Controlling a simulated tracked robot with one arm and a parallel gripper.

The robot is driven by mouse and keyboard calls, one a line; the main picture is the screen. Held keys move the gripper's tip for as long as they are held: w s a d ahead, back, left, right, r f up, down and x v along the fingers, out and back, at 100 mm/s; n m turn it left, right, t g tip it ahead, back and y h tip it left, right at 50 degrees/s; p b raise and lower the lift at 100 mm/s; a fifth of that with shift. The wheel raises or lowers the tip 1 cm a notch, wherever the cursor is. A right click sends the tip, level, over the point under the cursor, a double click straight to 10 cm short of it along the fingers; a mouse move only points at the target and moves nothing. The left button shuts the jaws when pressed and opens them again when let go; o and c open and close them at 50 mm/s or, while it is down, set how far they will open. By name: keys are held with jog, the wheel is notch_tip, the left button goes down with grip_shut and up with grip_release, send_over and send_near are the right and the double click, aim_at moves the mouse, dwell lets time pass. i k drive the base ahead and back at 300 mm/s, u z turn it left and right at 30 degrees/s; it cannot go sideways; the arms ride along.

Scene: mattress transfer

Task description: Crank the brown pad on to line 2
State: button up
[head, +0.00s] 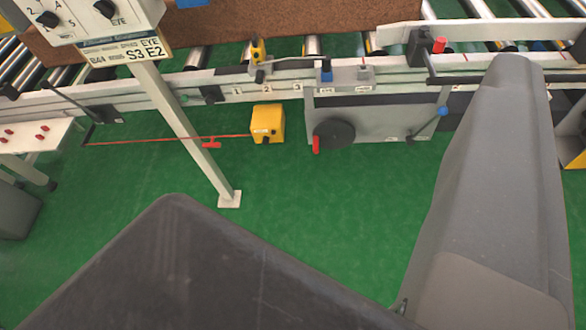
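The brown pad (230,22) lies on the roller conveyor at the top of the head view and runs out of the frame. Small plates 1, 2 and 3 sit on the conveyor's side rail; the 2 plate (267,88) is the middle one. Below the rail, to the right, a dark round crank wheel (334,135) with a red handle (316,144) is mounted on a grey box (376,118). The handle is at the wheel's lower left. Large grey parts of my own body fill the foreground. I see no gripper fingers, and nothing touches the crank.
A yellow box (267,123) with a red rod stands left of the crank. A post (186,130) carries a knob panel (90,15). A blue-knobbed lever (427,124) is right of the crank. A white table (35,136) is at left. Green floor (300,215) is clear before the crank.

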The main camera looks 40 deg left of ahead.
aim_at(335, 134)
jog(key=k, duration=0.7)
jog(key=u, duration=0.9)
jog(key=i, duration=1.05)
